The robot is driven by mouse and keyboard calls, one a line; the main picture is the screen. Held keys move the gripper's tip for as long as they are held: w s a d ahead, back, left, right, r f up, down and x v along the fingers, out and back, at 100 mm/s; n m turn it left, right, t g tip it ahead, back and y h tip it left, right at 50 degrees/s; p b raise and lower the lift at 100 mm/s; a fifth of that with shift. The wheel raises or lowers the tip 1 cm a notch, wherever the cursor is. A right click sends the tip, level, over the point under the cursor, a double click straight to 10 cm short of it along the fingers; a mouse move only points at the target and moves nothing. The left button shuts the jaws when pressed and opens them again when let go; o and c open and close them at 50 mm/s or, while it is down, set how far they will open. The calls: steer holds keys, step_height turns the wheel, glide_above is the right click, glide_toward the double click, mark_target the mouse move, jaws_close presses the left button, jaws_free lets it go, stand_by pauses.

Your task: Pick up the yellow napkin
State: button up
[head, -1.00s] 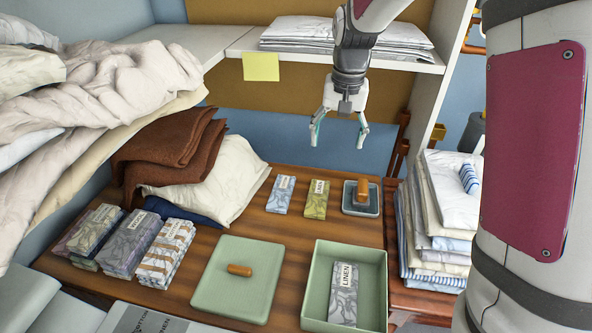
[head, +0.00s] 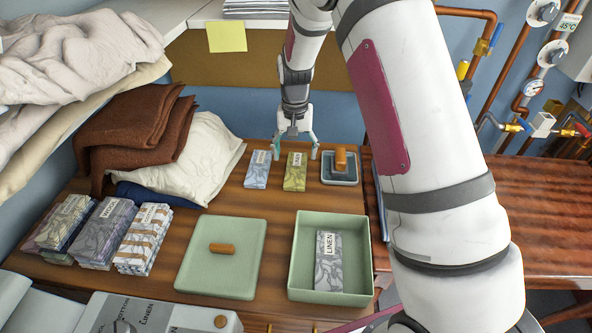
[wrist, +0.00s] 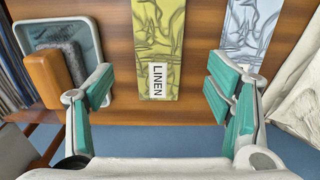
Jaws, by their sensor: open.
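The yellow napkin (head: 295,172) is a flat folded yellow-green patterned bundle with a white label, lying on the wooden table. It also shows in the wrist view (wrist: 157,45), where the label reads LINEN. My gripper (head: 296,150) is open, with its fingers pointing down at the far end of the napkin. In the wrist view my gripper (wrist: 160,88) has one teal-padded finger on each side of the napkin's line, with nothing between the pads but the label end close by. I cannot tell its exact height above the table.
A blue-grey napkin (head: 257,169) lies close on the left. A grey tray (head: 326,180) with a wooden-handled block (head: 340,160) is on the right. In front are a green lid (head: 200,270) and an open green box (head: 300,250) holding a grey napkin (head: 328,262). Napkin stacks and cloths fill the left.

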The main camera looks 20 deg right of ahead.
mark_target(296, 168)
steer(key=shift+d+f, duration=0.15)
steer(key=shift+f, duration=2.5)
steer(key=c, duration=1.1)
